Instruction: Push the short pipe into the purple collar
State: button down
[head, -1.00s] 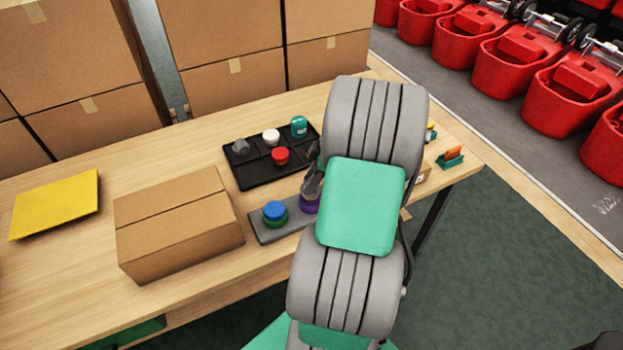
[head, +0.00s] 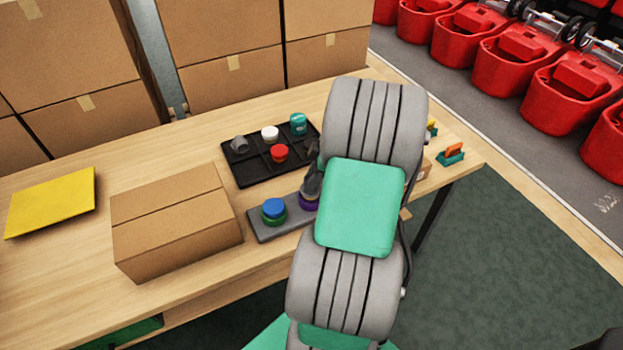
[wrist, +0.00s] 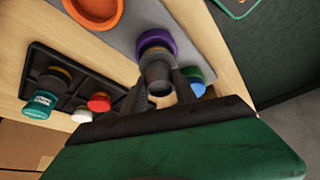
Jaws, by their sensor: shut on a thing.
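The short pipe (wrist: 158,76) is a dark grey piece between the fingers of my gripper (wrist: 160,86) in the wrist view. My gripper is shut on it. The purple collar (wrist: 157,42) is right at the far end of the pipe, lined up with it; how deep the pipe sits in it I cannot tell. In the head view the purple collar (head: 309,202) shows only partly, just left of my arm. My gripper (head: 312,182) is above it there, and the pipe is mostly hidden.
A blue-topped piece sits in a green collar (head: 274,218) beside the purple one, on a grey base (head: 256,229). An orange collar (wrist: 95,10) is on the other side. A black tray (head: 243,177) holds several pieces behind. A cardboard box (head: 175,225) stands left.

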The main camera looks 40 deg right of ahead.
jog(key=shift+f, duration=0.1)
dwell(0.3)
jog(key=shift+f+b, duration=0.3)
jog(key=shift+b, duration=0.1)
jog(key=shift+f+b, duration=0.75)
jog(key=shift+f, duration=0.05)
dwell(0.7)
grip_release()
dwell(1.1)
jog(key=shift+r, duration=0.1)
jog(key=shift+r+p, duration=2.35)
jog(key=shift+r, duration=1.1)
